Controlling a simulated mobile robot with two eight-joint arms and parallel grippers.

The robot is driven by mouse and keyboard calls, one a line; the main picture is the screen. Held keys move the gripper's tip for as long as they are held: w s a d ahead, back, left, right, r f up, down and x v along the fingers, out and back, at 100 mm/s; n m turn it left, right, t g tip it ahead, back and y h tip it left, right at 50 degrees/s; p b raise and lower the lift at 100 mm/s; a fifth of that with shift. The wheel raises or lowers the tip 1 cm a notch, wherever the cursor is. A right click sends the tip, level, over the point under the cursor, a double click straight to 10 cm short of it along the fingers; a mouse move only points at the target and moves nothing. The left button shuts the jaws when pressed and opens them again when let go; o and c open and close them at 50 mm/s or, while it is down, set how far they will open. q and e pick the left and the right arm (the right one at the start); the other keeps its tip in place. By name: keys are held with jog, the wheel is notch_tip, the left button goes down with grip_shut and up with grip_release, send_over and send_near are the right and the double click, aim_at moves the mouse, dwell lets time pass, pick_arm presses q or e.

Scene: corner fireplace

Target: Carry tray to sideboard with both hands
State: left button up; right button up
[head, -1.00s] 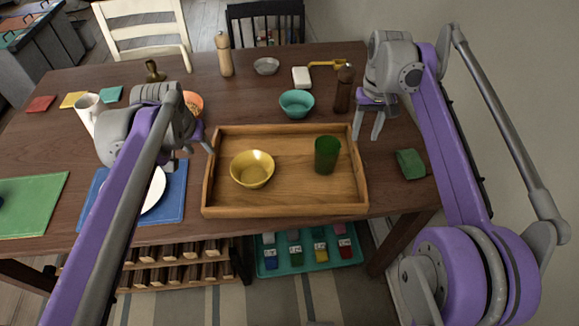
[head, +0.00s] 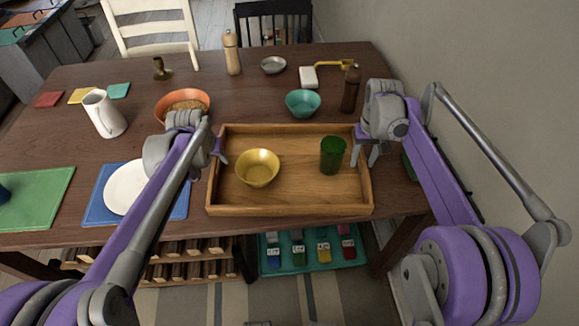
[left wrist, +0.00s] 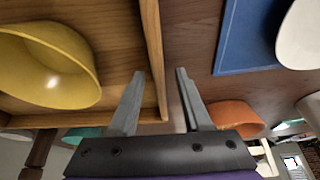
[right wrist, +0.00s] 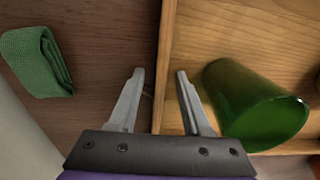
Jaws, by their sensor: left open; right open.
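The wooden tray (head: 290,208) lies on the dark table and holds a yellow bowl (head: 257,168) and a green cup (head: 332,155). My left gripper (head: 216,160) is open at the tray's left wall; in the left wrist view its fingers (left wrist: 158,85) stand either side of the wall (left wrist: 153,50). My right gripper (head: 366,150) is open at the right wall; in the right wrist view its fingers (right wrist: 160,85) straddle the wall (right wrist: 165,50), with the green cup (right wrist: 255,105) close beside the inner finger. The sideboard cannot be made out for certain.
An orange bowl (head: 183,102), teal bowl (head: 303,103) and dark pepper mill (head: 351,88) stand behind the tray. A white plate (head: 127,187) on a blue mat (head: 178,208) lies left. A green cloth (right wrist: 38,62) lies right of the tray.

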pick_arm(q)
jog(key=shift+f, duration=0.15)
pick_arm(e)
jog(key=shift+f, duration=0.1)
pick_arm(q)
jog(key=shift+c, duration=0.3)
pick_arm(e)
jog(key=shift+c, duration=0.3)
pick_arm(q)
grip_shut()
pick_arm(e)
grip_shut()
dwell(0.4)
